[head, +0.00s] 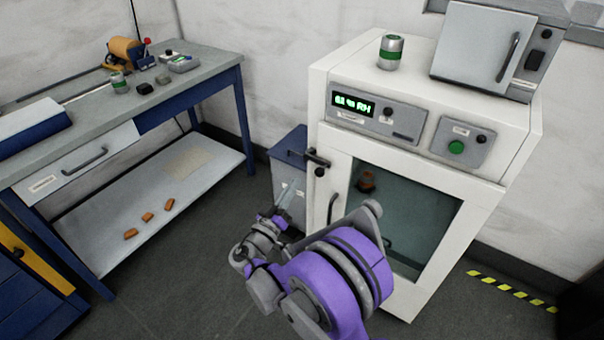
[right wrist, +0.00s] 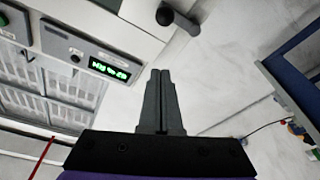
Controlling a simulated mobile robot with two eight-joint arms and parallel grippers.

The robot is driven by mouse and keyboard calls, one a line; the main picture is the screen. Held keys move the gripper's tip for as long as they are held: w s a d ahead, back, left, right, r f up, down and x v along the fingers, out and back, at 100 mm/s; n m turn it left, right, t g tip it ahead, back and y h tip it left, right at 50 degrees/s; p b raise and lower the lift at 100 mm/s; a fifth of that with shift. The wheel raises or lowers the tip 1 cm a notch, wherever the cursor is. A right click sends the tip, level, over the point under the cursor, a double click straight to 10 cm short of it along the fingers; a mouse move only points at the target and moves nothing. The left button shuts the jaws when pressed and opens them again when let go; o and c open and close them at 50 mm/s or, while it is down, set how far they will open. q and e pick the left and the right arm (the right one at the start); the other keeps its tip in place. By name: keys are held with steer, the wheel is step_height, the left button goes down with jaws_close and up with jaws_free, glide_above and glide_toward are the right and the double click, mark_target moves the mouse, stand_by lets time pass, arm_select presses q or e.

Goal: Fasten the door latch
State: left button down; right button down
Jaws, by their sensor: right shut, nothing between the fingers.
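The white cabinet (head: 420,170) has a glass door (head: 405,215) that looks closed, with a vertical handle (head: 333,208) on its left side. The dark door latch (head: 317,159) sits at the door's upper left edge and sticks out to the left. I cannot tell whether it is engaged. My right gripper (head: 286,192) is below and left of the latch, apart from it. In the right wrist view, its fingers (right wrist: 158,72) are together and empty, with a dark round knob (right wrist: 165,16) beyond the tips. My left gripper is not in view.
A grey bin with a blue lid (head: 289,145) stands left of the cabinet, close behind my right gripper. A workbench (head: 212,70) with a lower shelf is at the left. A can (head: 391,51) and a grey box (head: 478,45) stand on the cabinet. Dark floor lies between.

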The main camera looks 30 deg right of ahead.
steer(key=v, duration=0.3)
steer(key=shift+a, duration=0.1)
stand_by(0.4)
